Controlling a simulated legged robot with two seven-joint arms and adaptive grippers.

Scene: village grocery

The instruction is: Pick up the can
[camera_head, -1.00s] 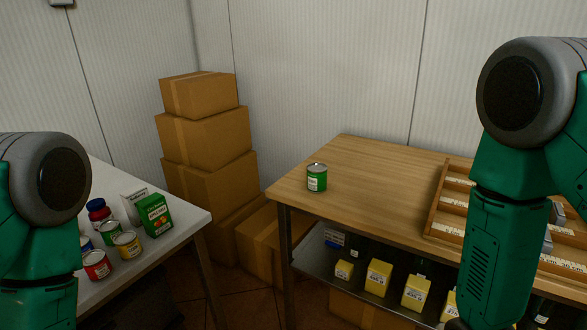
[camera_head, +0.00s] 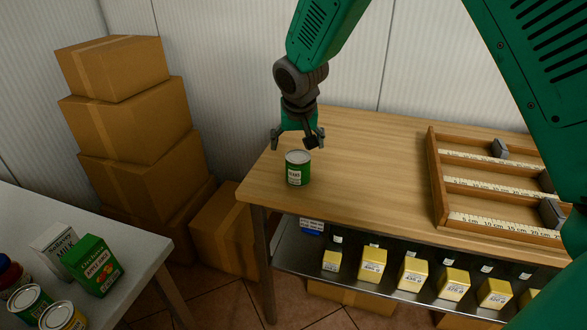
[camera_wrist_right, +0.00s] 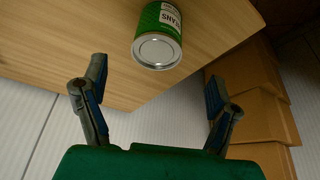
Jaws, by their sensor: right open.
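The can (camera_head: 298,168) is green with a white label and a silver lid. It stands upright on the wooden table (camera_head: 370,160) near its left end. In the right wrist view the can (camera_wrist_right: 158,35) shows beyond the fingertips, label partly visible. My right gripper (camera_head: 298,140) is open, above and just behind the can in the head view. In the right wrist view its fingers (camera_wrist_right: 155,80) are spread wide with nothing between them, and the can lies a little past them. My left gripper is not in view.
A wooden tray with ruled dividers (camera_head: 432,185) sits on the right of the table. Stacked cardboard boxes (camera_head: 130,120) are at the left. A white table (camera_head: 110,225) holds cartons and other cans.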

